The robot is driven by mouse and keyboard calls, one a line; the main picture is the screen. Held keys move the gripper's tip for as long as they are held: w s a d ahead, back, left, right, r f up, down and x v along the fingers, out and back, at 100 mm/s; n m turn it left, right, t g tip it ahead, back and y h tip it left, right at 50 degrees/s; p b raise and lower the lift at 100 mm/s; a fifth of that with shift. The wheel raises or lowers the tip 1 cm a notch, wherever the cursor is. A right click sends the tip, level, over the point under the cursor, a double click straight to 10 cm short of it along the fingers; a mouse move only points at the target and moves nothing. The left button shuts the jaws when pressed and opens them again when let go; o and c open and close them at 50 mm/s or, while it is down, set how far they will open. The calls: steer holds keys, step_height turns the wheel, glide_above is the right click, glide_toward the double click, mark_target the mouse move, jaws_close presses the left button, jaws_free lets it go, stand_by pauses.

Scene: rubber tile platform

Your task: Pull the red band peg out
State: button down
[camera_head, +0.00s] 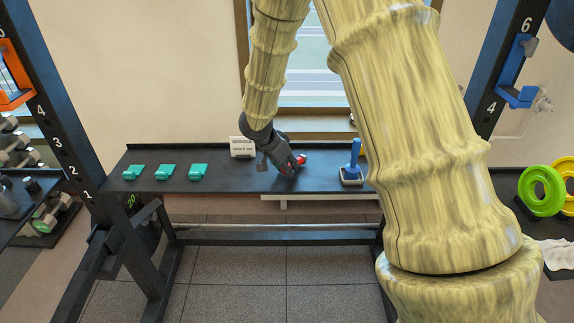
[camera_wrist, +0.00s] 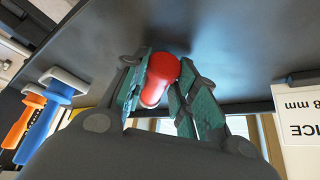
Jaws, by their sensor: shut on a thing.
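The red band peg (camera_head: 300,159) is at my gripper (camera_head: 289,167), over the dark shelf top (camera_head: 225,180). In the wrist view the peg (camera_wrist: 160,78) shows as a rounded red piece between the two green-padded fingers of my gripper (camera_wrist: 165,88). The fingers are closed on it from both sides. The fingers and palm hide part of the peg, and I cannot tell whether its far end sits in a hole.
A blue-handled tool (camera_head: 352,163) stands on the shelf right of my gripper. A white sign (camera_head: 242,147) stands behind it to the left. Several teal blocks (camera_head: 164,172) lie further left, with bare shelf between. Dark rack posts (camera_head: 62,110) flank the shelf.

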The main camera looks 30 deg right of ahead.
steer(key=shift+f, duration=0.1)
steer(key=c, duration=1)
jaws_free()
steer(key=shift+c, duration=0.2)
steer(key=v, duration=1.2)
steer(key=shift+w, duration=0.1)
